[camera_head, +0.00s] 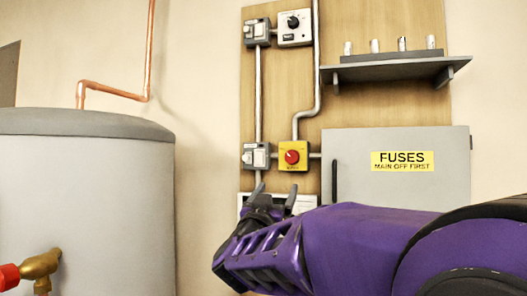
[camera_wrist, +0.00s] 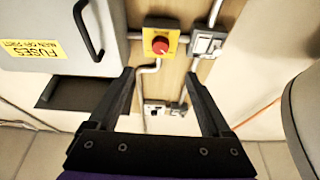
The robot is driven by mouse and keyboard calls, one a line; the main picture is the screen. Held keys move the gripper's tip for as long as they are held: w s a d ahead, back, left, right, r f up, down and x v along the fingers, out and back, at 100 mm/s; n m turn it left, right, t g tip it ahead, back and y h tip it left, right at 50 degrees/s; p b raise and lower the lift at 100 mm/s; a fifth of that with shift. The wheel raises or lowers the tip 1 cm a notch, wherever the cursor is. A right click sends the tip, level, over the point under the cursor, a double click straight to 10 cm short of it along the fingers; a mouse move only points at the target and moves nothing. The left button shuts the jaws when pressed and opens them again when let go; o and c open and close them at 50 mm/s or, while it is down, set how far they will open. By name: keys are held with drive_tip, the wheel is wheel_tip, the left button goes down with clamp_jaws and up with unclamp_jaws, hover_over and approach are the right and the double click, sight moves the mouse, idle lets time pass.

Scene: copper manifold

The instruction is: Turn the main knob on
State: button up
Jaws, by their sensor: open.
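The main knob is a round red knob (camera_head: 292,157) on a yellow box (camera_head: 292,168) on the wooden board. The red knob (camera_wrist: 160,46) also shows in the wrist view, on its yellow plate beyond my fingertips. My gripper (camera_head: 275,192) is open and empty, with its fingertips below the yellow box in the head view. In the wrist view my gripper (camera_wrist: 158,76) has its two fingers spread wide, with the knob beyond the gap and apart from them. The knob's pointer mark is too small to read.
A grey fuse box (camera_head: 395,175) stands right of the knob, with a dark handle (camera_head: 334,182). A grey switch (camera_head: 257,156) sits left of it. A dial box (camera_head: 295,27) and a shelf (camera_head: 390,70) are above. A large grey tank (camera_head: 85,200) stands at the left.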

drive_tip(key=s+r, duration=0.1)
drive_tip(key=s, duration=0.1)
drive_tip(key=p, duration=0.3)
approach(291, 159)
drive_tip(key=x, duration=0.8)
drive_tip(key=shift+w+d+r, duration=0.1)
drive_tip(key=shift+w+r, duration=0.05)
drive_tip(key=shift+w, duration=0.05)
drive_tip(key=shift+c, duration=0.3)
clamp_jaws()
